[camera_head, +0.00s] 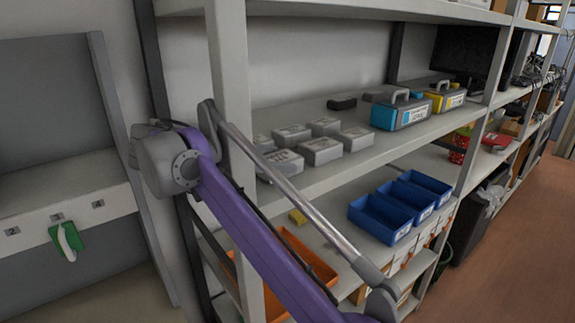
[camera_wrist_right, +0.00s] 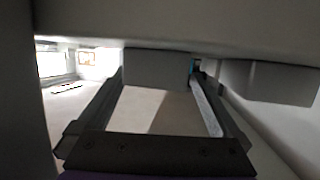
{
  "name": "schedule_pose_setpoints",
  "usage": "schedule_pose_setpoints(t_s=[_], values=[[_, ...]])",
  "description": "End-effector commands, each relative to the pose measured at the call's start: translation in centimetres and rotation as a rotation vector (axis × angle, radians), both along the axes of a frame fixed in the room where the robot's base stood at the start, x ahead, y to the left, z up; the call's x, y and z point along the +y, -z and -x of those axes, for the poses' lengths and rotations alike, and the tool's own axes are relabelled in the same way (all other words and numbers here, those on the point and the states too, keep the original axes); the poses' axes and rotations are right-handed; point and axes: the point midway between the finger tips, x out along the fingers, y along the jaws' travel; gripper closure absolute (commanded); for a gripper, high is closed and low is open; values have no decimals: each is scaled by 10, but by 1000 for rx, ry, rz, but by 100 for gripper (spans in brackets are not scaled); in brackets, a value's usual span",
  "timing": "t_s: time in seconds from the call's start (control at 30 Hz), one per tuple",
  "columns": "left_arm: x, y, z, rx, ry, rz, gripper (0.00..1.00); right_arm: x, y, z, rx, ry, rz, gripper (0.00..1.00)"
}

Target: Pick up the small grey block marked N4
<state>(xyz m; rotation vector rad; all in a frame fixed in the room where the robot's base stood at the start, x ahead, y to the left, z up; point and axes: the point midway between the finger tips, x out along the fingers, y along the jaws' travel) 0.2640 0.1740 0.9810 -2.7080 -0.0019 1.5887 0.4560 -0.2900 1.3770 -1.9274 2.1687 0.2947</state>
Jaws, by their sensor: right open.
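Several small light-grey blocks (camera_head: 321,151) stand in a group on the upper shelf in the head view. Their markings are too small to read, so I cannot tell which is N4. In the right wrist view my right gripper (camera_wrist_right: 158,82) is open. A plain grey block (camera_wrist_right: 156,68) shows between its fingertips, with no marking visible. I cannot tell whether the fingers touch it. Another grey block (camera_wrist_right: 268,84) is to the right, outside the fingers. In the head view my purple arm crosses in front of the shelf and hides part of the group. My left gripper is not in view.
Two grey-topped cases, one blue (camera_head: 398,112) and one yellow (camera_head: 445,96), stand farther right on the upper shelf (camera_head: 400,140). A black block (camera_head: 341,103) lies behind. Blue bins (camera_head: 385,218) and an orange tray (camera_head: 315,262) are below. A shelf post (camera_head: 230,80) stands close left.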

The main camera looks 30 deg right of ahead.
Motion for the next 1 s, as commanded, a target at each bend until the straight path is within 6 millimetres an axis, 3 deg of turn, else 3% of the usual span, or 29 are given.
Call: schedule_pose_setpoints(t_s=[0.27, 0.7, 1.0], values=[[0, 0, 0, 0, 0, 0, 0, 1, 0, 1, -1, 0, 0, 2], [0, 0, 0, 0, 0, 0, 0, 1, 0, 0, -1, 0, 0, 81], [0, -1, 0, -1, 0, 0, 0, 0, -1, 0, -1, 0, -1, 82]])
